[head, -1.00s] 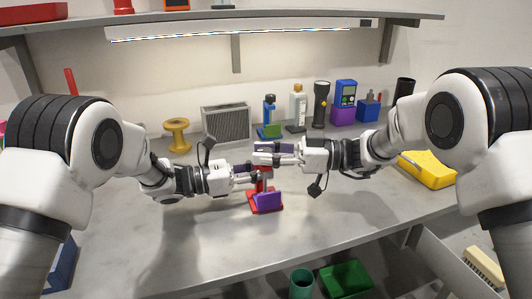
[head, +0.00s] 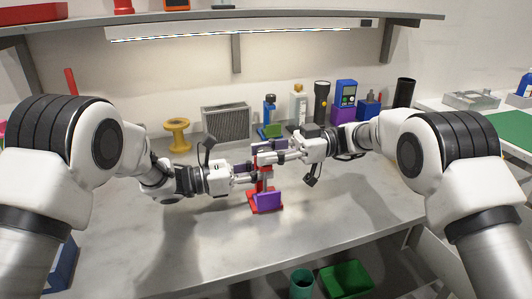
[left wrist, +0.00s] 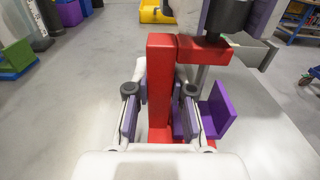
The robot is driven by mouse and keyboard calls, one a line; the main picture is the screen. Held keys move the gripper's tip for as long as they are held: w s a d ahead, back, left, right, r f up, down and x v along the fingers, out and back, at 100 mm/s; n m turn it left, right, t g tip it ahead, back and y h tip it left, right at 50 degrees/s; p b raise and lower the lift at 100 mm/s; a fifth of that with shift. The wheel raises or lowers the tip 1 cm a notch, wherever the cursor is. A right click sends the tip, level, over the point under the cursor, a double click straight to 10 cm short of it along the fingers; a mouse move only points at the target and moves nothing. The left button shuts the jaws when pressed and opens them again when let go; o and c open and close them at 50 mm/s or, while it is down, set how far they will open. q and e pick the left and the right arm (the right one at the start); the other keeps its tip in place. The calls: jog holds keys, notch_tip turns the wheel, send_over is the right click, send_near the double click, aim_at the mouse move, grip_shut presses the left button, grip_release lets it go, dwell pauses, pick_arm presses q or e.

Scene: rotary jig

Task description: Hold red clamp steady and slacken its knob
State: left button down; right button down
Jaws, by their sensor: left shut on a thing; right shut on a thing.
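The red clamp (head: 252,205) stands upright on the bench in front of me, with a purple plate (head: 268,200) at its base. In the left wrist view its red upright (left wrist: 161,75) rises between the fingers of my left gripper (left wrist: 160,95), and a red arm (left wrist: 205,50) reaches right from its top. My left gripper (head: 251,179) is shut on the upright from the left. My right gripper (head: 262,157) is shut at the clamp's top, where the knob is; its fingers hide the knob.
Behind the clamp stand a yellow spool (head: 177,135), a grey vented box (head: 226,122), a black flashlight (head: 321,102) and a blue-and-purple device (head: 345,103). The bench front is clear on both sides. Green bins (head: 346,279) sit below its front edge.

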aim_at(266, 150)
jog(key=shift+n+g+h, duration=0.6)
jog(key=shift+n+g, duration=0.4)
jog(key=shift+g, duration=0.5)
jog(key=c, duration=0.8)
grip_release()
notch_tip(266, 150, up, 10)
jog(key=shift+r, duration=0.1)
